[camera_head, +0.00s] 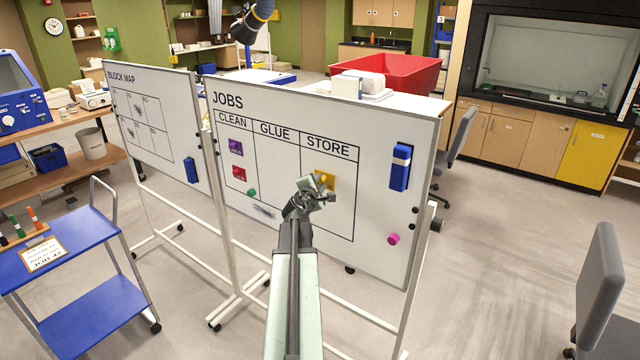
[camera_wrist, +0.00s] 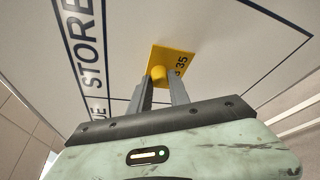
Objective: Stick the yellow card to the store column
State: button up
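The yellow card (camera_head: 328,181) appears in front of the STORE column (camera_head: 330,215) of the JOBS whiteboard (camera_head: 385,210). In the wrist view the card (camera_wrist: 181,56) lies inside the column's lines, turned relative to them, with a round yellow knob on its face. My gripper (camera_head: 316,188) points at the board, its fingers partly covering the card. In the wrist view my gripper's fingertips (camera_wrist: 159,77) are on either side of the knob and look closed on it. The card looks flat to the board; whether it touches fully is hard to tell.
A green magnet (camera_head: 251,192), a pink magnet (camera_head: 393,239) and a blue eraser (camera_head: 400,167) are on the board.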

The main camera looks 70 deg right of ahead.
jog(key=c, duration=0.4)
jog(key=shift+s+d, duration=0.25)
jog(key=shift+d, duration=0.55)
jog(key=o, duration=1)
jog(key=a, duration=0.2)
jog(key=w+a, duration=0.1)
jog(key=a, duration=0.1)
jog(key=w+a, duration=0.1)
jog(key=a, duration=0.2)
jog(key=shift+d, duration=0.1)
